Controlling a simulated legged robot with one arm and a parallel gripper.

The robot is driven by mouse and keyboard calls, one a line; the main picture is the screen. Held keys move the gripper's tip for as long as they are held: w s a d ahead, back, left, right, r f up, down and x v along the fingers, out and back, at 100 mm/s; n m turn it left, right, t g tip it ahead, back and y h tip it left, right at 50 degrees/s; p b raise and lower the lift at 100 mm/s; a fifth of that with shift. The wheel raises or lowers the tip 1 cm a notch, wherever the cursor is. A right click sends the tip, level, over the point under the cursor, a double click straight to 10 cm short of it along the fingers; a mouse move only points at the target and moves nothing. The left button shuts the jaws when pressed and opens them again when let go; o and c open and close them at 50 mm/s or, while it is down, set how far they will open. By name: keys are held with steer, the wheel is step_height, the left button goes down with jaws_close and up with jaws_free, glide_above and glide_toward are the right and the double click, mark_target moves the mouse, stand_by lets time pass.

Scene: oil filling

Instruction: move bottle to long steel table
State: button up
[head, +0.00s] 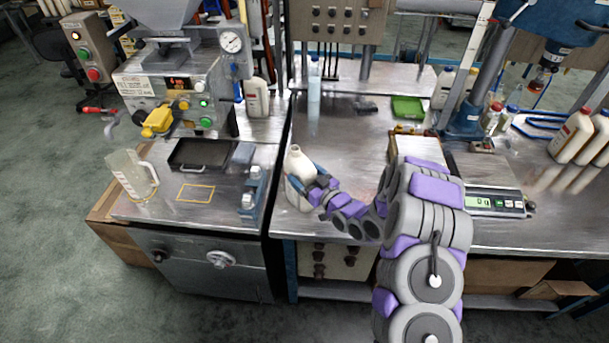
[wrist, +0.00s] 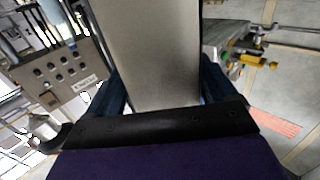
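A white bottle (head: 297,161) stands roughly upright at the left front corner of the long steel table (head: 340,150) in the head view. My gripper (head: 302,188) is at the bottle's side, with its blue fingers around the body. In the wrist view the pale bottle (wrist: 160,50) fills the space between the two dark blue fingers of my gripper (wrist: 160,88), which lie against both its sides. The bottle's lower part is partly hidden by the gripper. I cannot tell whether its base touches the table.
Left of the bottle is the filling machine (head: 178,100) with a clear jug (head: 131,172), a black tray (head: 198,153) and a blue-grey holder (head: 252,195) on its steel bench. A scale (head: 490,201) and a green tray (head: 408,107) stand on the long table. Its middle is mostly clear.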

steer(key=shift+o, duration=0.7)
steer(key=shift+d+r, duration=0.1)
steer(key=shift+d, duration=0.2)
steer(key=shift+s+a, duration=0.1)
steer(key=shift+a, duration=0.05)
steer(key=shift+s, duration=0.3)
steer(key=p+v, duration=0.1)
steer(key=v, duration=1)
steer(key=shift+p, duration=0.3)
